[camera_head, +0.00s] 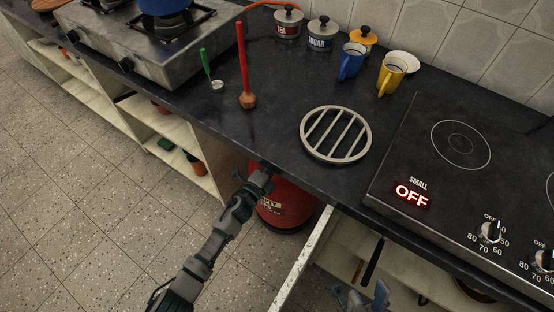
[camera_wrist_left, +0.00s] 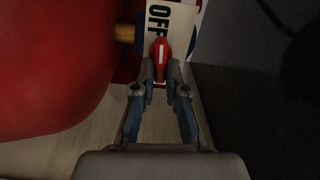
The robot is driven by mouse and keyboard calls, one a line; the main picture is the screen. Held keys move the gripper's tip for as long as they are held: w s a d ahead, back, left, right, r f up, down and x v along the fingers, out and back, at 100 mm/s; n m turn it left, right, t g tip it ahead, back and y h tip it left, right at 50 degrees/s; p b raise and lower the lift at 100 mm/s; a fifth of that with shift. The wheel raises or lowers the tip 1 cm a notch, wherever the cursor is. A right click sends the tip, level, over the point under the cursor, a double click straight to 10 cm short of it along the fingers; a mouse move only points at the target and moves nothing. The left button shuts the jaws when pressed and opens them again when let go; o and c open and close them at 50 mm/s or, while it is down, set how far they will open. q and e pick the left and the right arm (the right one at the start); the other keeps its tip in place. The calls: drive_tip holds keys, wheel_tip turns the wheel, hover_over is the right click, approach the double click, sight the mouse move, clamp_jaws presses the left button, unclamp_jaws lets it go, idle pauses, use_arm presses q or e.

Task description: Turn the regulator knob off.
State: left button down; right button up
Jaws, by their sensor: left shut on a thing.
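The regulator knob (camera_wrist_left: 162,58) is red with a white stripe, which runs nearly upright in the left wrist view. A white plate (camera_wrist_left: 157,20) with the sideways word OFF lies behind it. The red gas cylinder (camera_head: 285,208) stands under the counter edge; it also fills the left of the wrist view (camera_wrist_left: 50,65). My left gripper (camera_head: 264,180) is at the cylinder's top, its tips partly hidden by the counter. In the wrist view its fingers (camera_wrist_left: 161,75) close on the knob. My right gripper (camera_head: 364,298) is low in the head view, fingers apart and empty.
The dark counter (camera_head: 215,125) overhangs the cylinder. An open cabinet door (camera_head: 303,255) stands to the cylinder's right. A black hob (camera_head: 420,150) reading SMALL OFF, a round trivet (camera_head: 307,135) and a gas stove (camera_head: 165,65) are on top. The floor at left is clear.

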use_arm(q)
drive_tip(key=shift+s+d+f+m, duration=0.1)
drive_tip(key=shift+s+f+m, duration=0.05)
drive_tip(key=shift+f+m, duration=0.45)
drive_tip(key=c, duration=1.2)
unclamp_jaws()
drive_tip(key=shift+r, duration=0.2)
drive_tip(key=shift+r, duration=0.1)
drive_tip(key=v, duration=1.2)
